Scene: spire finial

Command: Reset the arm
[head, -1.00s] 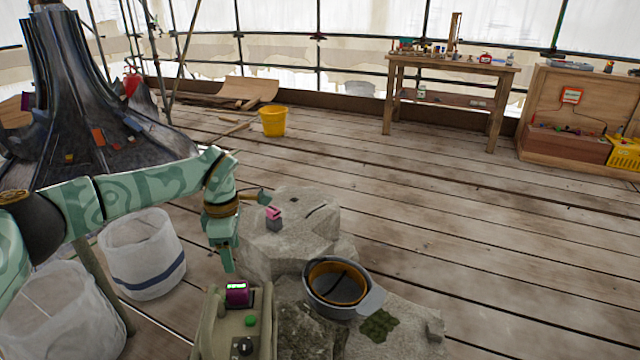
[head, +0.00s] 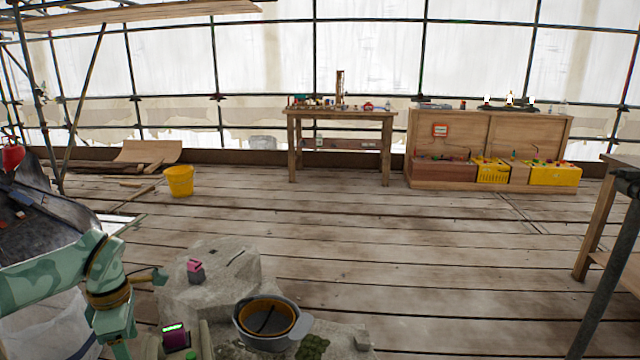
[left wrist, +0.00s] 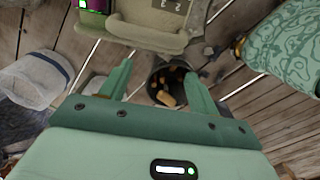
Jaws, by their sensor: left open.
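My left arm comes in from the left in the head view, a pale green patterned arm with its wrist bent down. Its left gripper (head: 120,348) hangs at the bottom edge, left of an olive device with a lit magenta screen (head: 174,336). In the left wrist view the left gripper (left wrist: 156,84) has its two green fingers well apart, with nothing held between them. A dark round container with orange-brown pieces (left wrist: 168,84) shows beyond the fingers, apart from them. The device's magenta screen (left wrist: 96,5) is at the top. My right gripper is not in view.
A pale stone block (head: 225,262) carries a small pink-topped block (head: 195,270). A grey pot with an orange inner rim (head: 266,323) stands in front. A yellow bucket (head: 179,181), workbench (head: 340,115) and wooden cabinet (head: 490,140) stand farther back. The plank floor between is clear.

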